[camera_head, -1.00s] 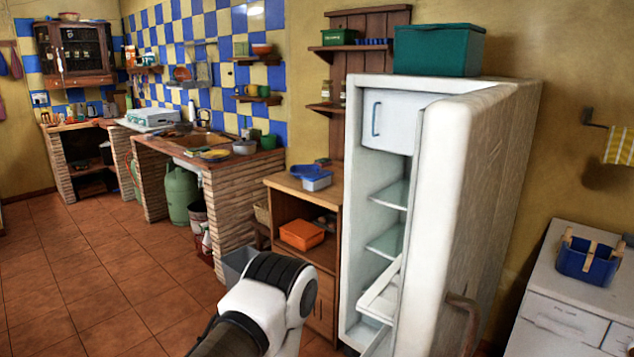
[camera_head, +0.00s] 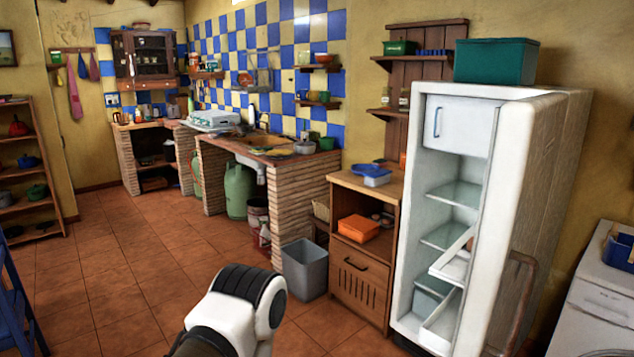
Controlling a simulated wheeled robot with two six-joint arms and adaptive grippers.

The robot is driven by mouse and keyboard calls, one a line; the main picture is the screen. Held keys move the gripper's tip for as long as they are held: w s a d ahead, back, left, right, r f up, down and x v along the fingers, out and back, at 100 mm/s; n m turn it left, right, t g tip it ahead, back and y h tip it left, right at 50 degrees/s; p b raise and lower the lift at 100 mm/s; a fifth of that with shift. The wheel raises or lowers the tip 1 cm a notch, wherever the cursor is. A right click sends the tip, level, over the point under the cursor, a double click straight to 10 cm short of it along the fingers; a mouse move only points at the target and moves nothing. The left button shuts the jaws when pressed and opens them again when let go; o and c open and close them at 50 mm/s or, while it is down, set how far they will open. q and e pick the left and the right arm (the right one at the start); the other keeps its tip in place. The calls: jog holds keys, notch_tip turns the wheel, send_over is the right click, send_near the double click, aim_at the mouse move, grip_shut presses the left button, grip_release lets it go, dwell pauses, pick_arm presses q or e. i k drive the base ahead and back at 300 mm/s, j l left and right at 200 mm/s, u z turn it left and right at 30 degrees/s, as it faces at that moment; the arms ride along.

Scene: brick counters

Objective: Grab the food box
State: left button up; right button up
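Several box-like things are in view, and I cannot tell for sure which is the food box. A small container with a blue lid (camera_head: 371,171) sits on top of the wooden cabinet (camera_head: 372,192). An orange box (camera_head: 357,228) lies in the cabinet's open shelf. A large teal box (camera_head: 496,61) stands on top of the open white fridge (camera_head: 560,170). A smaller green box (camera_head: 400,48) is on the wooden wall shelf. One of my arm links shows at the bottom centre, but neither gripper is in view.
A grey bin (camera_head: 304,268) stands on the floor left of the cabinet. The brick counter (camera_head: 300,205) is behind it. A wooden shelf with pots (camera_head: 28,170) is at the far left. The tiled floor (camera_head: 130,270) at left centre is clear.

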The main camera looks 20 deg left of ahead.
aim_at(367, 181)
jog(key=i+j+u, duration=0.25)
jog(key=i+u, duration=0.7)
jog(key=i+l+u, duration=0.15)
jog(key=i+u, duration=0.3)
jog(key=i, duration=0.15)
jog(key=i+z, duration=0.5)
jog(key=i+j+z, duration=0.2)
jog(key=i+z, duration=0.25)
jog(key=i+j+z, duration=0.3)
jog(key=z, duration=0.2)
jog(key=i+j+z, duration=0.3)
jog(key=j+z, duration=0.2)
